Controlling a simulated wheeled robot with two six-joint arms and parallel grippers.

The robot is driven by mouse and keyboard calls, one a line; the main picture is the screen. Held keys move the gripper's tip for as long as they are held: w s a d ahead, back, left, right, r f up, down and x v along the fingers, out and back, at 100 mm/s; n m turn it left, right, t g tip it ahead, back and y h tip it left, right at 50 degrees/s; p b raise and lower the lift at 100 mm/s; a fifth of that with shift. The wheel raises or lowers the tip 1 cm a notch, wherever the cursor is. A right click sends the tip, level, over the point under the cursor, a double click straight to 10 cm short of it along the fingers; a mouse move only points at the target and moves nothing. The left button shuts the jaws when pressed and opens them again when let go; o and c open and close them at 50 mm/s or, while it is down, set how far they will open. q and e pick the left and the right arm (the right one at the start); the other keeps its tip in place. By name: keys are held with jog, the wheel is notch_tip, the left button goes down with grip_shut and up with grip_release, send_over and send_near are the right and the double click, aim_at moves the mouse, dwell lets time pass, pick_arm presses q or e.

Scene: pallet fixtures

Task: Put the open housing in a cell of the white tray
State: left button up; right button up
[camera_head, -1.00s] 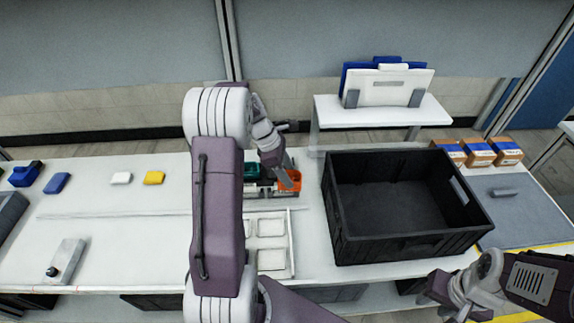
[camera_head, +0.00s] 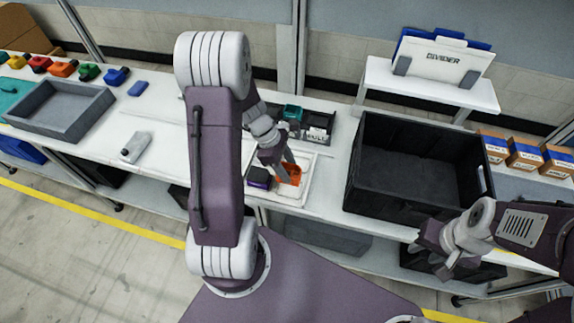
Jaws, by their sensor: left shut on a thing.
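The open housing (camera_head: 295,176), orange, is between the fingers of my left gripper (camera_head: 284,172), which is shut on it. Gripper and housing are over the right part of the white tray (camera_head: 290,197). Whether the housing touches the cell floor cannot be told, and the fingers cover part of it. A purple and black housing (camera_head: 259,177) is in the tray's left part, partly beside my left arm. My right gripper (camera_head: 432,262) is empty with its fingers apart, in front of the black crate, away from the tray.
A dark fixture (camera_head: 318,126) with a green part (camera_head: 292,113) stands behind the tray. The large black crate (camera_head: 415,170) is to its right. A grey bin (camera_head: 62,108) and several coloured housings are far left. My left arm hides part of the table.

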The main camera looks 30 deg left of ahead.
pick_arm(q)
jog(key=shift+s+d+f+b, duration=0.1)
jog(key=shift+d+f+b, duration=0.05)
jog(key=shift+f+b, duration=0.25)
notch_tip(320, 180, down, 4)
jog(key=b, duration=0.3)
jog(key=shift+b, duration=0.3)
jog(key=shift+f+b, duration=0.4)
jog(key=shift+f, duration=0.1)
jog(key=shift+p, duration=0.4)
jog(key=shift+f+b, duration=0.6)
jog(key=shift+f, duration=0.15)
dwell(0.4)
jog(key=o, duration=1.5)
